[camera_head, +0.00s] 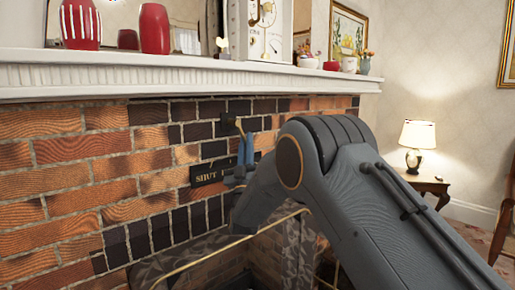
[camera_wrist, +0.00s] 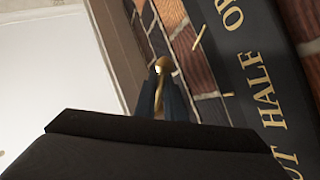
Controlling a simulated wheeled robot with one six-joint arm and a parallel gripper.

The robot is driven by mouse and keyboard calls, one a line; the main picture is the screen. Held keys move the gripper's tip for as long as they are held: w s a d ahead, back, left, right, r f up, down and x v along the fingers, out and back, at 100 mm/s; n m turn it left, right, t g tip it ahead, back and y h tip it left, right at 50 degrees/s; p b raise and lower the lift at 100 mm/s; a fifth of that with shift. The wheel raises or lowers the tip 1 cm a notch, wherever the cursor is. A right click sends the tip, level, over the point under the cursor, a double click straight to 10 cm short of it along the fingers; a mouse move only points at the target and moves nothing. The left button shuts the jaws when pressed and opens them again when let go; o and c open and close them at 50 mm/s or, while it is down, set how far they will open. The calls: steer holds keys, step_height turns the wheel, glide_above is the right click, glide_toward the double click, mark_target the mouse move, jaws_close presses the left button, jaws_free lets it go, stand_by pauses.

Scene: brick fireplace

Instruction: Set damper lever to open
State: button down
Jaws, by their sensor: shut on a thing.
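The damper lever (camera_wrist: 163,73) is a thin brass handle with a rounded, bright end in the wrist view. My gripper (camera_wrist: 162,103) is shut on it, with one dark finger on each side. In the head view my gripper (camera_head: 245,150) is up against the brick front, just below the mantel. A black plate (camera_head: 207,171) with gold lettering is beside it; "SHUT" is readable and the rest is hidden behind my gripper. The lever's exact setting cannot be told.
The white mantel shelf (camera_head: 150,77) overhangs the bricks above my gripper and holds vases, a clock and pots. The firebox opening with a brass-edged screen (camera_head: 215,255) is below. A side table with a lit lamp (camera_head: 416,140) stands at the right.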

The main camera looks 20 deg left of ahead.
steer(key=shift+a+r+y, duration=0.2)
steer(key=shift+r+y, duration=0.1)
steer(key=shift+r, duration=0.05)
steer(key=c, duration=1.8)
jaws_free()
steer(key=shift+s+a, duration=0.1)
steer(key=shift+s, duration=0.05)
steer(key=shift+c, duration=0.2)
steer(key=shift+w+d+f, duration=0.15)
steer(key=shift+w+d, duration=0.05)
steer(key=shift+d, duration=0.05)
steer(key=shift+s+f, duration=0.2)
steer(key=shift+f, duration=0.05)
steer(key=v, duration=0.7)
steer(key=shift+d, duration=0.1)
steer(key=shift+s, duration=0.1)
